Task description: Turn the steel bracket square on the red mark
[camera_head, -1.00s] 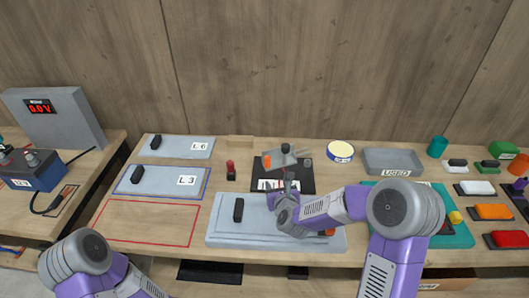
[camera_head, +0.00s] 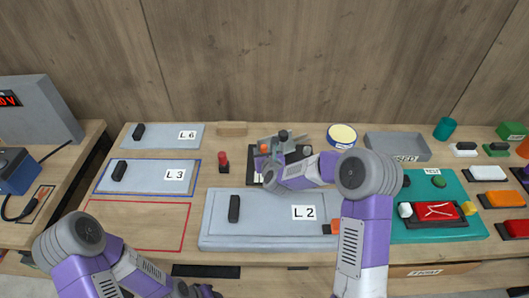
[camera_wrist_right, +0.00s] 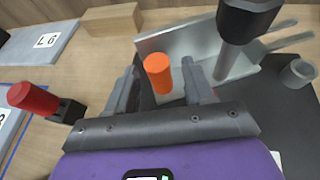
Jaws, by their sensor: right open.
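The steel bracket (camera_head: 295,146) is a grey angled plate on the dark mat in the head view, with a black knob (camera_head: 283,134) and an orange peg (camera_head: 263,149). It also fills the upper middle of the right wrist view (camera_wrist_right: 185,42), where its upright wall runs slantwise. My right gripper (camera_head: 266,167) is at the bracket's near left side. In the right wrist view its open fingers (camera_wrist_right: 160,82) stand on either side of the orange peg (camera_wrist_right: 158,72); contact cannot be told. My arm hides much of the mat, and I cannot make out the red mark.
A red-topped post (camera_head: 223,162) stands left of the mat, close to the gripper. A wooden block (camera_head: 232,129) lies behind. The grey L2 lid (camera_head: 270,231) lies in front.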

